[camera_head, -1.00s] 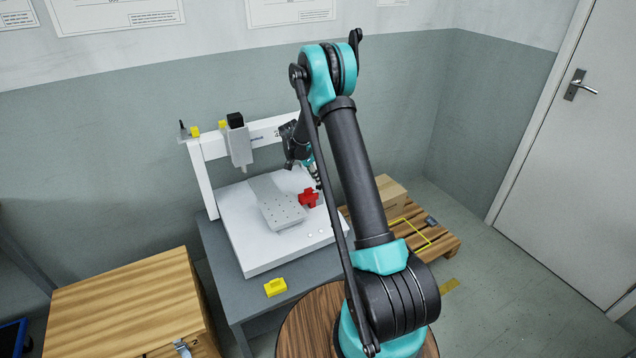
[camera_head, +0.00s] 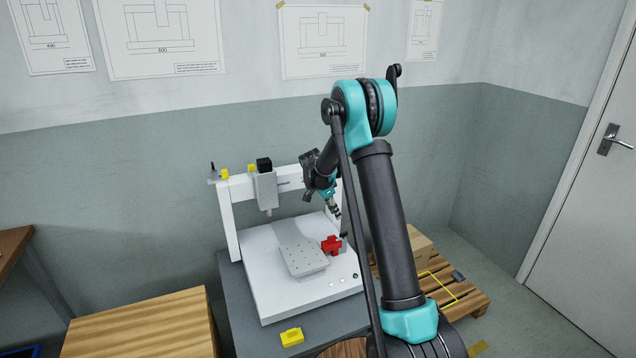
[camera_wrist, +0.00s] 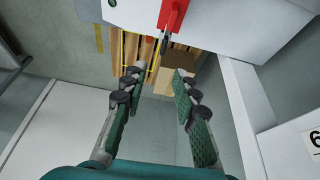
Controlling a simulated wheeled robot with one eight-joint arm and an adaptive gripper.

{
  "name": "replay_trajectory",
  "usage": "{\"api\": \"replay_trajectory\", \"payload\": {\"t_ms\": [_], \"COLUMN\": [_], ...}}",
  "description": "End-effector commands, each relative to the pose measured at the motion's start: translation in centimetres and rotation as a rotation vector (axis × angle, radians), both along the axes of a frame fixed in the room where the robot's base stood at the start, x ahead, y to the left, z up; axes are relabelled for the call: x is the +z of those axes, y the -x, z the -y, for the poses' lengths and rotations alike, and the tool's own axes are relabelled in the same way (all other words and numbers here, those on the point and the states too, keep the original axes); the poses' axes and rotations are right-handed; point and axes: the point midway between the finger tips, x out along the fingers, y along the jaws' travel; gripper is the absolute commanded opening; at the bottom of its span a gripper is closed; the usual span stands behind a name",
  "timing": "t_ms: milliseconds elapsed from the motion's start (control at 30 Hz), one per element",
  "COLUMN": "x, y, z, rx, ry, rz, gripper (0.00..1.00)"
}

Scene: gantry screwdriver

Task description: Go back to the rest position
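My gripper (camera_head: 338,211) is above the right part of the gantry's white base (camera_head: 262,290), higher than the red cross-shaped part (camera_head: 331,245). In the wrist view my gripper (camera_wrist: 160,84) is open, with nothing between its green-padded fingers. The red part (camera_wrist: 172,14) shows at the top of that view, beyond the fingertips and apart from them. A small dark post (camera_head: 344,236) stands beside the red part.
The gantry's screwdriver head (camera_head: 265,188) hangs over the base. A perforated grey plate (camera_head: 303,261) lies on it. A yellow block (camera_head: 292,337) sits at the table's front. A wooden pallet (camera_head: 470,296) with a box (camera_head: 419,243) is at right.

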Motion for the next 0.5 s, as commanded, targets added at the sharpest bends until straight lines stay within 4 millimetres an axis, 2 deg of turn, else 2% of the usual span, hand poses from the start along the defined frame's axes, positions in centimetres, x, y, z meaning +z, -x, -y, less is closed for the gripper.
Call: {"api": "replay_trajectory", "payload": {"t_ms": [167,300,500], "x": [3.2,5.6,8.1], "y": [4.2,8.4,15.0], "z": [1.2,2.1,3.1], "rx": [0.137,0.281,0.483], "ry": [-0.028,-0.052,-0.075], "rz": [-0.027,-0.047,-0.06], "gripper": [0.29,0.29,0.29]}}
